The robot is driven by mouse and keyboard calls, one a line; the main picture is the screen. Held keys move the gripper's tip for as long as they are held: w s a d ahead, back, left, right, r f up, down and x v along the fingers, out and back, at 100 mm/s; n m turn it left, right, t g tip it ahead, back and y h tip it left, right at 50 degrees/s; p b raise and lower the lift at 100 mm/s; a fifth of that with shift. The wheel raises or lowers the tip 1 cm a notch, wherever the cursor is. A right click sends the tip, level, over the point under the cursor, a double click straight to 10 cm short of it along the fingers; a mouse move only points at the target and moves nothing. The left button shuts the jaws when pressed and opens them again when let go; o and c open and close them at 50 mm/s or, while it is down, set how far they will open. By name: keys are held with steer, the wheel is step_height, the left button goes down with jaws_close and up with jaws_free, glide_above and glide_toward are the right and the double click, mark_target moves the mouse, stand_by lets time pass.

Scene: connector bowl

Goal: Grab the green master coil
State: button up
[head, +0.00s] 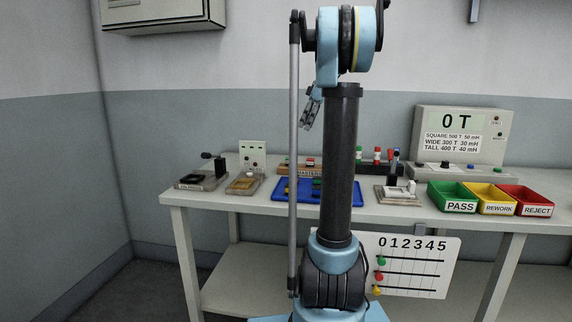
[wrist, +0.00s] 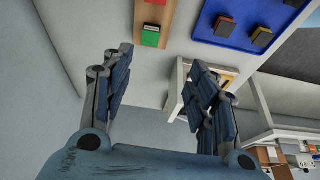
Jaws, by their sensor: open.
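In the head view, my gripper (head: 312,108) hangs above the bench, partly hidden by my arm. The wooden masters rack (head: 288,168) stands at the back of the bench; my arm hides part of it, and I cannot make out the green coil there.
A blue tray (head: 280,195) with several coils lies in front of the rack; it also shows in the wrist view (wrist: 207,22). A white stand (wrist: 177,82) is near the right finger. Green (head: 440,193), yellow (head: 490,203) and red (head: 533,203) bins stand at right.

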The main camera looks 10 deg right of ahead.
steer(key=w, duration=0.2)
glide_above(291, 158)
steer(key=d, duration=0.2)
steer(key=shift+n, duration=0.3)
step_height(291, 158, down, 10)
steer(key=shift+s+d+f, duration=0.1)
steer(key=shift+x, duration=2.95)
steer(key=shift+s, duration=0.1)
steer(key=shift+c, duration=0.5)
steer(key=c, duration=1.1)
